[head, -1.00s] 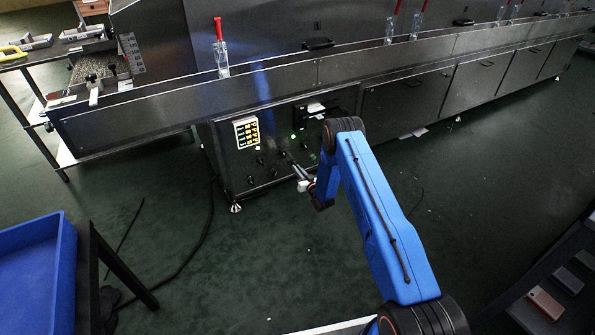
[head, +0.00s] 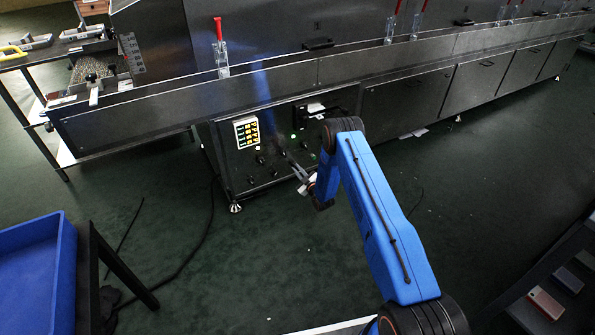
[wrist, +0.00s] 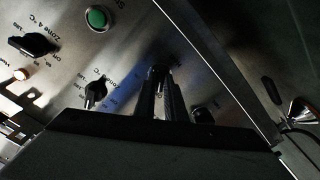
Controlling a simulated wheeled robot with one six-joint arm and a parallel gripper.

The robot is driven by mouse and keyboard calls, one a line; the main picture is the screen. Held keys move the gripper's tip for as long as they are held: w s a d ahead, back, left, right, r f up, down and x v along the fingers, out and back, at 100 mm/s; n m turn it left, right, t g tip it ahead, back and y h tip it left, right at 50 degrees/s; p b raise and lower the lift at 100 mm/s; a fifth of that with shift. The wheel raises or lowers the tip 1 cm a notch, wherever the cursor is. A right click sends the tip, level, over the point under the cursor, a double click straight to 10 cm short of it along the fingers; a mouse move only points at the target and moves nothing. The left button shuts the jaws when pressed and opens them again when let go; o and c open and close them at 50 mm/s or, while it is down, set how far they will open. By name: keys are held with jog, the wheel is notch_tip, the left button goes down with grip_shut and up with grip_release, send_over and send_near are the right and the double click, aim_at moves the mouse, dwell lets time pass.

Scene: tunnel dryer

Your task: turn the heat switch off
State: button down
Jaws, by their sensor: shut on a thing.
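The control panel (head: 262,170) is on the front of the dryer, with several dark knobs and lit buttons. My gripper (head: 290,158) reaches its lower right part. In the wrist view my gripper (wrist: 163,76) has its two dark fingers close together, tips at the panel face. They are shut on a small dark switch knob, mostly hidden between the tips; I take it for the heat switch, but its label is not readable. A black knob (wrist: 95,92) marked with a zone and °C sits to the left. Another dark knob (wrist: 203,114) is to the right.
A green button (wrist: 96,17) and a zone 4 knob (wrist: 34,44) are nearby on the panel. A yellow-lit display (head: 246,132) is at the panel's upper left. A blue bin (head: 35,270) stands at the left front. The green floor before the panel is mostly clear.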

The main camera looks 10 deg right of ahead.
jog(key=shift+n, duration=0.4)
jog(key=c, duration=1.8)
grip_release()
jog(key=v, duration=1.7)
jog(key=shift+s, duration=0.2)
jog(key=shift+r, duration=0.1)
